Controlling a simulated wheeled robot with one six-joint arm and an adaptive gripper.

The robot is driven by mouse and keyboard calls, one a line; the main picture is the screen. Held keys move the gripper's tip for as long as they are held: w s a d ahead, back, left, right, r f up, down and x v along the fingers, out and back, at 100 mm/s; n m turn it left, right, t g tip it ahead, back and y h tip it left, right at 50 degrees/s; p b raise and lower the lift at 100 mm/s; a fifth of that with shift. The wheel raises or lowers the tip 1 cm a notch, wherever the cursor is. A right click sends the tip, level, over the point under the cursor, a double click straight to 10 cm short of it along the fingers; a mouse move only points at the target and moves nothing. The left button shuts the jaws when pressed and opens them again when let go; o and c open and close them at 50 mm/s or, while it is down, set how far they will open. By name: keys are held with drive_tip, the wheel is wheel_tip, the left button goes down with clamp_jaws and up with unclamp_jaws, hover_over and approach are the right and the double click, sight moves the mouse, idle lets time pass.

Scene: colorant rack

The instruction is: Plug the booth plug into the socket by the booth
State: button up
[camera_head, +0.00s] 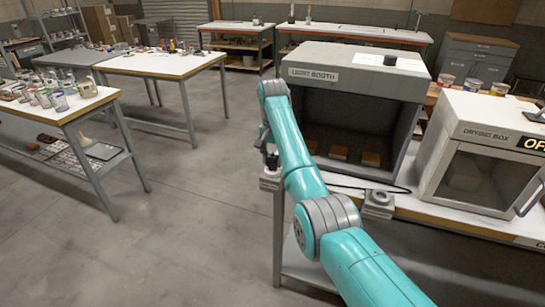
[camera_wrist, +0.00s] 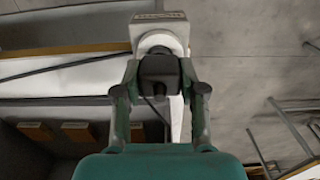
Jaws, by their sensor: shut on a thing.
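My gripper (camera_wrist: 160,88) is shut on the black booth plug (camera_wrist: 158,68), one green finger on each side of it. In the wrist view the plug overlaps the round pale face of the socket box (camera_wrist: 160,20). I cannot tell whether it is seated or just above. In the head view the socket box (camera_head: 270,182) is at the left front corner of the booth's table, and a dark part, likely the plug (camera_head: 272,161), shows just above it. My arm hides most of the gripper there. A black cable (camera_head: 345,186) runs along the table front before the booth (camera_head: 352,80).
A second small grey box with a round top (camera_head: 378,203) sits at the table's front edge. The drying box (camera_head: 487,150) stands right of it. Worktables with cups (camera_head: 60,103) stand at the left. The floor between is clear.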

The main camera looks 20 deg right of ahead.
drive_tip(key=shift+f, duration=0.6)
drive_tip(key=o, duration=1.2)
drive_tip(key=shift+r, duration=0.1)
